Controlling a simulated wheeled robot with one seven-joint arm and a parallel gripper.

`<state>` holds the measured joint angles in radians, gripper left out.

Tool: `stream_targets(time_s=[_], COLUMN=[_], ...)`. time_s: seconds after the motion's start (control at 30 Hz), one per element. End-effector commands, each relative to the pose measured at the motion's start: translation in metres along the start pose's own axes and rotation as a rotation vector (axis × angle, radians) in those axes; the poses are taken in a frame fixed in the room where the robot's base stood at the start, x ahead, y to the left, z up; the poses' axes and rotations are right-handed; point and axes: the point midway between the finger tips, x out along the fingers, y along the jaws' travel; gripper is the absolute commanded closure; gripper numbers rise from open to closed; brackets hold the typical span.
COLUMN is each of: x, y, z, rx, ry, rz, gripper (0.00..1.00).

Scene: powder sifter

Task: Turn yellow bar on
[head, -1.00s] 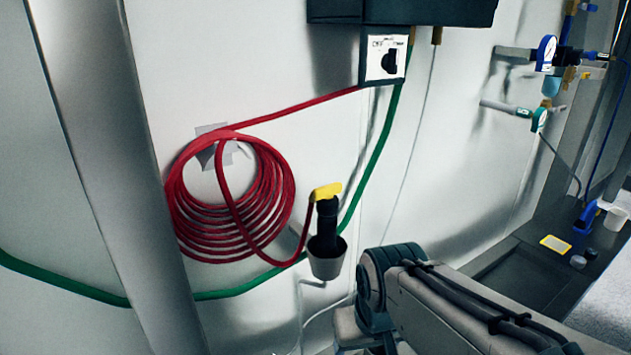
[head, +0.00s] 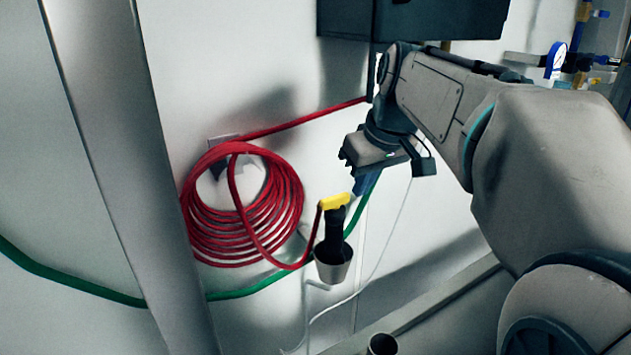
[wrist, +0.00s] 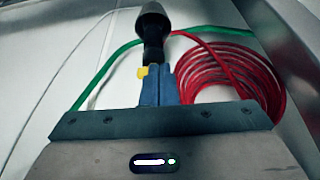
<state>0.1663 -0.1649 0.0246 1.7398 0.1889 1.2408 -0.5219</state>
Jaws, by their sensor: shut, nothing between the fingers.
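The yellow bar (head: 334,201) sits at the top of a black fitting (head: 334,228) that stands in a grey cup-shaped holder (head: 333,263) on the wall. My gripper (head: 362,187) is just to the right of the yellow bar in the head view, pointing down. In the wrist view, its blue fingers (wrist: 160,78) are together and empty, and overlap the black fitting. The yellow bar (wrist: 143,71) shows only in part there, at the left of the fingertips. I cannot tell whether the fingers touch it.
A coiled red hose (head: 245,215) hangs on the wall to the left and runs to the fitting. A green hose (head: 250,289) passes behind. A dark box (head: 440,17) is above. A metal post (head: 130,170) stands at the left.

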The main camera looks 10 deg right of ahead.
Motion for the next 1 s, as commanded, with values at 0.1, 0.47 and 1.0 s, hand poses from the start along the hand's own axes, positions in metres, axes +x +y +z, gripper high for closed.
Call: stream_targets(time_s=[0.1, 0.47, 1.0], x=[-0.004, 0.052, 0.107], y=[0.003, 0.002, 0.002], z=[-0.007, -0.007, -0.042], rx=[-0.017, -0.017, -0.017], ry=[0.006, 0.003, 0.006], rz=[-0.005, -0.007, -0.004], gripper=[1.00, 1.00, 1.00])
